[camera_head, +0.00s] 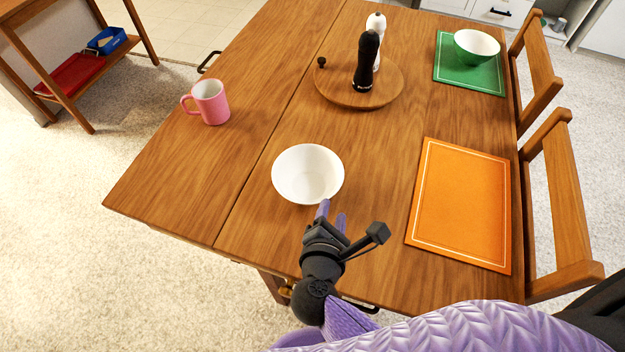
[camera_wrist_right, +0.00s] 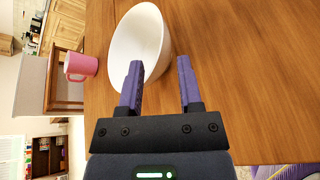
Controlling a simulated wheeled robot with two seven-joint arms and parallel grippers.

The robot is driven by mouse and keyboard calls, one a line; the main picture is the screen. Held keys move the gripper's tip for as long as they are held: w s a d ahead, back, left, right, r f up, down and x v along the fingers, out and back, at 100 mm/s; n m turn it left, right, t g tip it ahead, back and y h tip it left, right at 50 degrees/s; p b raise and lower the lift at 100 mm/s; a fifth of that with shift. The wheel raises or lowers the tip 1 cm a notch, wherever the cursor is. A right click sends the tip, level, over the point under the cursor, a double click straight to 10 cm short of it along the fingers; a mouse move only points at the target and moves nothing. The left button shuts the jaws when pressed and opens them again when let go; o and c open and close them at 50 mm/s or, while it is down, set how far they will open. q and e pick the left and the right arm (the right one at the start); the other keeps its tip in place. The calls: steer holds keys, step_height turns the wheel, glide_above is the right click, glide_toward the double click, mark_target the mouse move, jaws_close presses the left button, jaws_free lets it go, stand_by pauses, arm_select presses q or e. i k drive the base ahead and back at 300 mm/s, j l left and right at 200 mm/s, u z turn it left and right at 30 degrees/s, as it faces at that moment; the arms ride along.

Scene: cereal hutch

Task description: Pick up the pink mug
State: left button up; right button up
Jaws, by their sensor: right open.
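The pink mug (camera_head: 210,102) stands upright on the left part of the wooden table, its handle to the left. It also shows at the left of the right wrist view (camera_wrist_right: 80,66). My right gripper (camera_head: 333,214) is at the near edge of the white bowl (camera_head: 308,174), well to the right of and nearer than the mug. Its two purple fingers are apart with nothing between them in the right wrist view (camera_wrist_right: 160,85). One finger overlaps the bowl's rim in that view; I cannot tell whether they touch. My left gripper is not in view.
A round wooden board (camera_head: 335,92) holds a black mill (camera_head: 366,62) and a white mill (camera_head: 376,24). An orange placemat (camera_head: 462,205) lies at right, a green placemat (camera_head: 445,72) with a bowl (camera_head: 477,46) behind it. Chairs line the right edge. The table around the mug is clear.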

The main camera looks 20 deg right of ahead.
mark_target(209, 95)
steer(key=i+j, duration=0.15)
steer(key=j, duration=0.15)
steer(key=i+j, duration=0.1)
steer(key=j, duration=0.25)
steer(key=i+j, duration=0.15)
steer(key=j, duration=0.15)
steer(key=i+j, duration=0.35)
steer(key=i+j+z, duration=0.1)
steer(key=i+j, duration=0.2)
steer(key=j, duration=0.15)
